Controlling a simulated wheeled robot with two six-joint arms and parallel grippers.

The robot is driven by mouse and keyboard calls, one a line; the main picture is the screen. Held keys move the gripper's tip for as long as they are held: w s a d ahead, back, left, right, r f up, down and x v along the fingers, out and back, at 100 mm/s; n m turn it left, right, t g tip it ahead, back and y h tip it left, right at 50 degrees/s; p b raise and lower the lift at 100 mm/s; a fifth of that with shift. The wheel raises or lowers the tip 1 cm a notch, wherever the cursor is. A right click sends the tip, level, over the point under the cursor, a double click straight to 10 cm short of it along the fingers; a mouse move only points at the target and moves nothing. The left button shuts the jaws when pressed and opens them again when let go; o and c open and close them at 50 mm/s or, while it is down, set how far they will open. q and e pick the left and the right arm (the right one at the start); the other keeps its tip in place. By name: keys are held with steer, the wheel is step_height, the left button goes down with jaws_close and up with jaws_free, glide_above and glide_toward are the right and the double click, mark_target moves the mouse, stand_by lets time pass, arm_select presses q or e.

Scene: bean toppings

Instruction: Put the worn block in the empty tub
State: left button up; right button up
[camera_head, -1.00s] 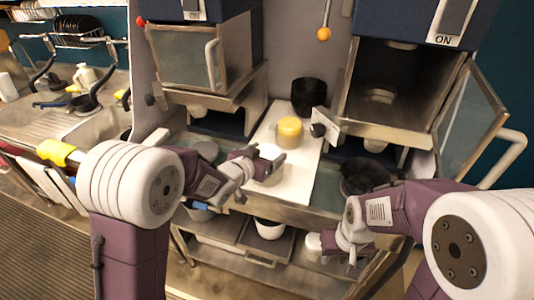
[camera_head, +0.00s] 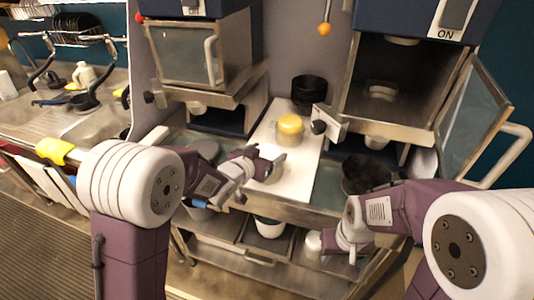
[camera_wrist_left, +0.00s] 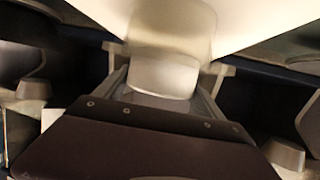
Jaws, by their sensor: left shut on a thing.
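My left gripper (camera_head: 258,172) is over the front of the white board (camera_head: 297,178), shut on a pale, rounded thing (camera_head: 271,166). In the left wrist view that thing (camera_wrist_left: 163,76) sits between the fingers, blurred. Behind it on the board stands a squat round thing with a yellow top (camera_head: 290,124) and a paler lower part. A black tub (camera_head: 309,92) stands at the back of the board. My right gripper (camera_head: 345,252) hangs low at the front by the lower shelf; its fingers are not clear. I cannot tell which thing is the worn block.
A dark bowl (camera_head: 366,173) stands right of the board. A white pot (camera_head: 270,227) is on the lower shelf. Two machines flank the board; the right one's glass door (camera_head: 468,112) stands open. A sink (camera_head: 95,122) is at the left.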

arm_select(q)
steer(key=o, duration=1.6)
steer(key=shift+o, duration=0.2)
steer(key=v, duration=0.9)
steer(key=shift+a, duration=0.1)
